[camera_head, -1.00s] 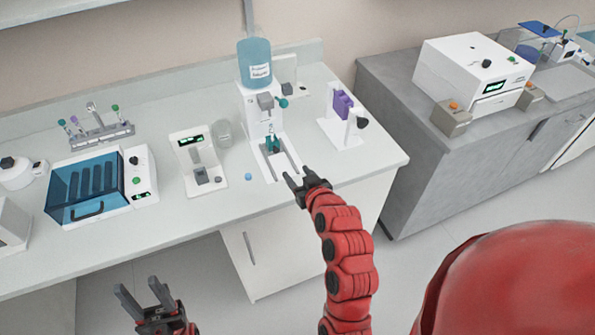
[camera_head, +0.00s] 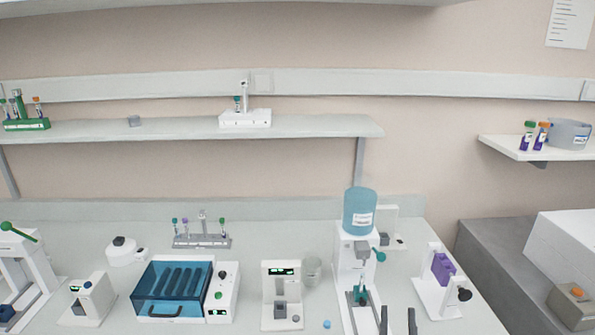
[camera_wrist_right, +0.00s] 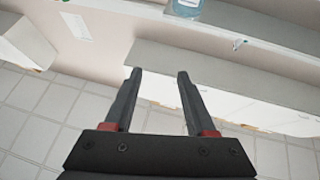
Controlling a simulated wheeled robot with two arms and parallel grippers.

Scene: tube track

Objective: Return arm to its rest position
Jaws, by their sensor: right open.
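My right gripper (camera_head: 397,321) shows only as two dark fingertips at the bottom edge of the head view, right of the white dispenser's base. The rest of my right arm is out of that view. In the right wrist view the right gripper (camera_wrist_right: 157,73) is open, its fingers well apart with nothing between them. Below the fingers lie the floor and cabinet fronts. The dispenser (camera_head: 347,258) carries a blue bottle (camera_head: 360,212), and a teal-coloured piece (camera_head: 359,295) sits at its base. My left gripper is not in view.
A small blue piece (camera_head: 327,323) lies near the front. A shelf (camera_head: 300,127) runs above.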

